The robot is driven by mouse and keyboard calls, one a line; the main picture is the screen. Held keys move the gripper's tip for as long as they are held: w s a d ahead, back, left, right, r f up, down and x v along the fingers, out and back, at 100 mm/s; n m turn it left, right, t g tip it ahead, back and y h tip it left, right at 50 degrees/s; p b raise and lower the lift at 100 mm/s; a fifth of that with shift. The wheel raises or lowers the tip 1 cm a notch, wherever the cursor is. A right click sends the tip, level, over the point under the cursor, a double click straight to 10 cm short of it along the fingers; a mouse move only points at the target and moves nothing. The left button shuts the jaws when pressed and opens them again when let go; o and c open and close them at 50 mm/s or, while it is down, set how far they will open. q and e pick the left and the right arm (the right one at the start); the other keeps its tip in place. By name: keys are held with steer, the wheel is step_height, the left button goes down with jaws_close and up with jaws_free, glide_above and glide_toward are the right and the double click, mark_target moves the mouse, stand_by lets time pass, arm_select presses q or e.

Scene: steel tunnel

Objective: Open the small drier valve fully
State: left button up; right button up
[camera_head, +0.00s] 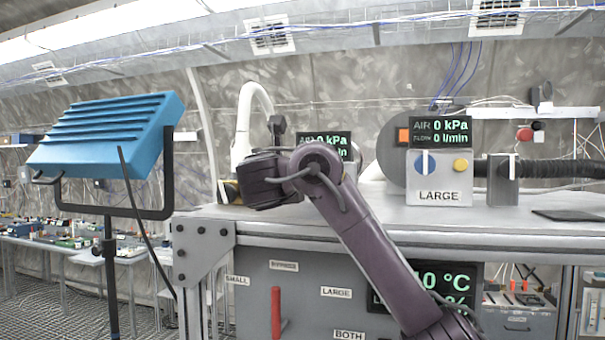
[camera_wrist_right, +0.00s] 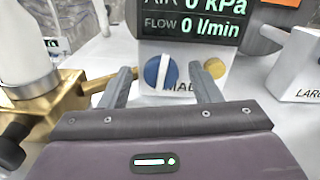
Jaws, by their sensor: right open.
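The small drier valve is a round blue knob (camera_wrist_right: 153,72) with a white, nearly upright stripe, on a white box under a display reading 0 kPa and 0 l/min. In the right wrist view my right gripper (camera_wrist_right: 162,78) is open, its two fingers apart on either side of the knob's front, with nothing held. I cannot tell whether they touch the box. A yellow button (camera_wrist_right: 215,68) sits right of the knob. In the head view my right arm (camera_head: 350,215) hides this knob; only the small drier's display (camera_head: 335,142) shows. My left gripper is not in view.
The LARGE drier box (camera_head: 440,178) with its own blue knob stands to the right. A white hose (camera_head: 245,115) on a brass fitting (camera_wrist_right: 50,110) stands left of my gripper. A red lever (camera_head: 276,310) is on the bench front. A blue lamp (camera_head: 105,135) stands left.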

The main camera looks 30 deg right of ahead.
steer(key=c, duration=1)
steer(key=shift+n, duration=0.8)
steer(key=o, duration=1)
